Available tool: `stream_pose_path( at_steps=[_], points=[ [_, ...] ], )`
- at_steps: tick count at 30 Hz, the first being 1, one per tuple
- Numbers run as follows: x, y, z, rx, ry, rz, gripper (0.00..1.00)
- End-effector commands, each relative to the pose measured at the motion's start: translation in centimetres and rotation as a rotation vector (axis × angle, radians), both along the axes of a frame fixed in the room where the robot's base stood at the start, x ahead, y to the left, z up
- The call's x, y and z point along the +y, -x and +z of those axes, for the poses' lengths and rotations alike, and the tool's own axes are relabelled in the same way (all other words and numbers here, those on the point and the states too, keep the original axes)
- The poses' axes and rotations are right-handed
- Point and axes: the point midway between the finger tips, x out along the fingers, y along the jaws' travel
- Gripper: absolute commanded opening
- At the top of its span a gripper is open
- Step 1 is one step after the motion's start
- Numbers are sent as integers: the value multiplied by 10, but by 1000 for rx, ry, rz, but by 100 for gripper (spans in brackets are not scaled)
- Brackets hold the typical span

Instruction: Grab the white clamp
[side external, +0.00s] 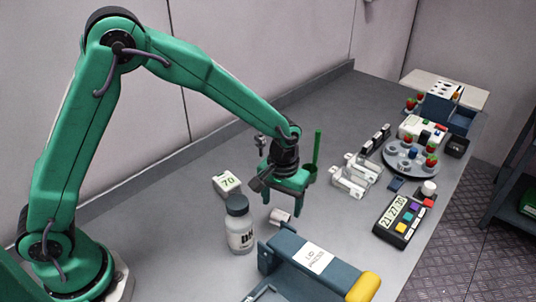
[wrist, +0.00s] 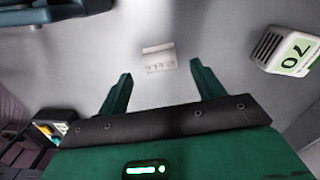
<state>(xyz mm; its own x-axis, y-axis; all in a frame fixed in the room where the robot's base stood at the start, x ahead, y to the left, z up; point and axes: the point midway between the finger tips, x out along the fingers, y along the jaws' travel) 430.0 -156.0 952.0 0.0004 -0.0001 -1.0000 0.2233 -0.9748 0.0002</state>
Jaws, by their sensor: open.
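A small white piece (side external: 280,216), likely the white clamp, lies on the grey bench just below and in front of my gripper (side external: 287,198). In the wrist view the white piece (wrist: 158,58) shows faint markings on its face. It sits beyond the fingertips, between the lines of the two fingers of my gripper (wrist: 161,72). My gripper is open, with nothing between its green fingers, and points down above the bench. The white piece looks apart from both fingers.
A blue press (side external: 305,262) lies in front. White brackets (side external: 350,178), a green stick (side external: 317,145) and a round berry rack (side external: 398,152) are right.

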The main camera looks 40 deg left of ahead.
Motion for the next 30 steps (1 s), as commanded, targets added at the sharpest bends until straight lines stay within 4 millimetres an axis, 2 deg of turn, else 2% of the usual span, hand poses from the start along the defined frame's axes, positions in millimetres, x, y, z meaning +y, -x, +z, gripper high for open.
stream_pose_path(
  at_steps=[3,9,24,26,30],
  points=[
    [1,1,-15,3,-1,0,67],
    [1,0,-29,2,-1,0,67],
    [1,0,-29,1,0,0,67],
    [1,0,-29,0,0,0,57],
    [1,0,-29,0,0,0,30]
  ],
)
